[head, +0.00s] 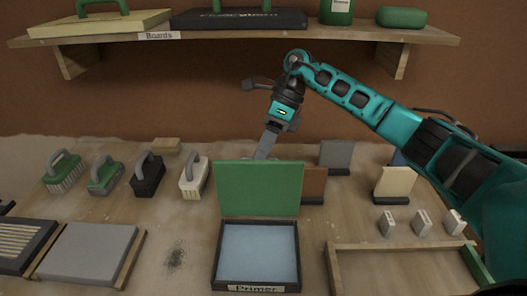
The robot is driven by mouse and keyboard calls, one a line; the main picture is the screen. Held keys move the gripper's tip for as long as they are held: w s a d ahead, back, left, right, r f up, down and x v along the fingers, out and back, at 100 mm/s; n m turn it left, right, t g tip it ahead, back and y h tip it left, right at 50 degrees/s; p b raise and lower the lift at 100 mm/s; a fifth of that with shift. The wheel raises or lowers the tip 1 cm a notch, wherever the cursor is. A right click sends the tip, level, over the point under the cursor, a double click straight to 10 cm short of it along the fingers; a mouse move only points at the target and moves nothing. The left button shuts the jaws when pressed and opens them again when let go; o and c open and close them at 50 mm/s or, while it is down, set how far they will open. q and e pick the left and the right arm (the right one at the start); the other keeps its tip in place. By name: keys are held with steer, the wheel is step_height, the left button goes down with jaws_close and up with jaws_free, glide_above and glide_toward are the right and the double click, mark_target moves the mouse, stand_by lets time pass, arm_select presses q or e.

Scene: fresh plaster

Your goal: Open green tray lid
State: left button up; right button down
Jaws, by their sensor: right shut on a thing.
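The green lid (258,189) stands up at the back of a dark-framed tray (216,265), which lies open toward me. The tray's inside is pale blue, and its front label reads "Primer". My right gripper (265,152) reaches down from above to the lid's top edge, a little left of its middle. It is shut on the lid; its fingertips are partly hidden behind the lid. My left gripper is not in view.
Several handled brushes (149,175) stand left of the lid. A brown block (313,185) and a grey block (335,157) stand behind right. A wooden-edged frame (400,246) lies front right, a grey panel (88,252) front left. A shelf (240,37) hangs above.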

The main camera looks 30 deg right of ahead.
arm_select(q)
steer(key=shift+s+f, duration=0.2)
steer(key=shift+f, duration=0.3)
arm_select(e)
steer(key=shift+w+d+f+g+y, duration=0.2)
steer(key=shift+f+g, duration=0.15)
steer(key=shift+f, duration=0.15)
steer(key=shift+w+d+f+g+y, duration=0.1)
steer(key=shift+w+f+g, duration=0.1)
steer(key=shift+f+g, duration=0.2)
steer(key=c, duration=1.3)
jaws_free()
steer(key=shift+w+f, duration=0.1)
steer(key=shift+w, duration=0.1)
steer(key=shift+c, duration=0.2)
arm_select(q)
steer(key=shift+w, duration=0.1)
arm_select(e)
steer(key=shift+o, duration=1.1)
steer(key=shift+d+r, duration=0.1)
steer(key=shift+r, duration=0.15)
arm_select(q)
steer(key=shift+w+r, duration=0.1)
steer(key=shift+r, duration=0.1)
arm_select(e)
steer(key=shift+r, duration=0.1)
